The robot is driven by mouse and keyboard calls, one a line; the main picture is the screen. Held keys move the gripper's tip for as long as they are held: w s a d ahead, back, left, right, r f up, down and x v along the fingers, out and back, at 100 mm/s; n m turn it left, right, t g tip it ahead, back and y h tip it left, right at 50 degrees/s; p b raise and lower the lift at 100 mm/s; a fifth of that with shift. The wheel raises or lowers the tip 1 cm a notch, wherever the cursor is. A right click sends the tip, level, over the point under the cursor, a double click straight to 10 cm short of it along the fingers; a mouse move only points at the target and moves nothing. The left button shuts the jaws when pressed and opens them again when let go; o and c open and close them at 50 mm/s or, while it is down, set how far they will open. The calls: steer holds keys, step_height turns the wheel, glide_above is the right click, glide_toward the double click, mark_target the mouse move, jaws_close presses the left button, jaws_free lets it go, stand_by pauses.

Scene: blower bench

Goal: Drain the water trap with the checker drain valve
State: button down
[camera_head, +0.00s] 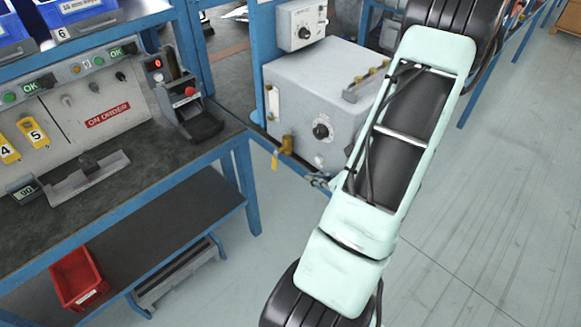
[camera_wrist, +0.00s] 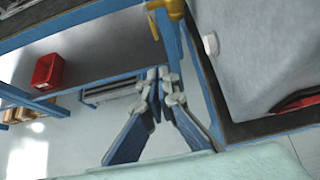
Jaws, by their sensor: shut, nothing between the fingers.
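The checker (camera_head: 315,95) is a grey box on a blue-framed bench in the head view. A brass drain valve with a yellow handle (camera_head: 279,156) sits at its lower left corner. The handle hangs downward. The valve also shows at the top of the wrist view (camera_wrist: 168,8). My gripper (camera_head: 318,181) is shut and empty, just right of and below the valve in the head view. In the wrist view its fingertips (camera_wrist: 157,76) are together below the yellow handle, apart from it. A pale upright gauge (camera_head: 273,102) is on the checker's left side; I cannot tell whether it is the water trap.
A blue bench leg (camera_head: 245,185) stands left of the valve. The left bench holds a black device (camera_head: 190,110) and a panel with yellow tags (camera_head: 36,134). A red bin (camera_head: 77,277) is on its lower shelf. The floor (camera_head: 480,225) at right is clear.

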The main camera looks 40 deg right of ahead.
mark_target(274, 164)
steer(key=w+r+x, duration=0.1)
steer(key=r+x, duration=0.1)
steer(key=x, duration=1)
steer(key=shift+w, duration=0.6)
steer(key=shift+f, duration=0.3)
steer(key=shift+w+a+b, duration=0.1)
steer(key=shift+b, duration=0.25)
